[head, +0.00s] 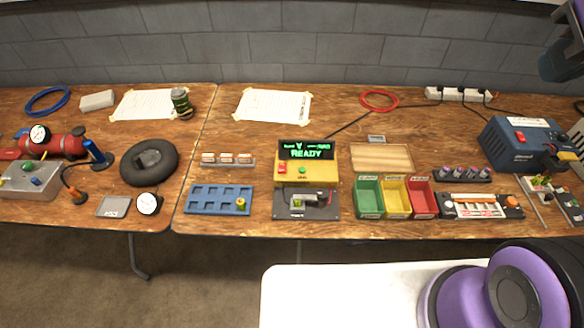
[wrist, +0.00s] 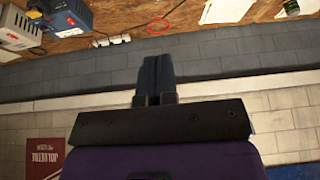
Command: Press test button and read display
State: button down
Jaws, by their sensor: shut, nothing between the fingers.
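The tester is a yellow box (head: 320,174) with a black display (head: 306,150) at the middle of the table. The display shows green text reading "READY", with a smaller line above it that I cannot fully read. On the box's front are a red button (head: 282,170) and a green button (head: 302,170). A dark fixture (head: 290,212) with a black and grey part sits in front of it. My gripper (wrist: 155,60) shows in the wrist view with its dark fingers together and nothing between them. It is away from the tester, which the wrist view does not show.
A blue tray (head: 200,209) lies left of the tester. Green (head: 368,212), yellow (head: 396,213) and red (head: 421,213) bins stand to its right. A blue power supply (head: 510,158) is at the far right. My arm shows at the right edge.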

jog(key=w+a+f+n, duration=0.1)
jog(key=w+f, duration=0.1)
jog(key=w, duration=0.4)
jog(key=w+a+f, duration=0.2)
jog(key=w+f, duration=0.1)
jog(key=w, duration=0.3)
jog(key=n+g+y, duration=0.1)
jog(key=n+y, duration=0.2)
jog(key=y, duration=0.5)
send_over(304, 168)
notch_tip(304, 168, down, 34)
jog(key=shift+r, duration=0.15)
jog(key=shift+f, duration=4.4)
jog(key=shift+f, duration=0.15)
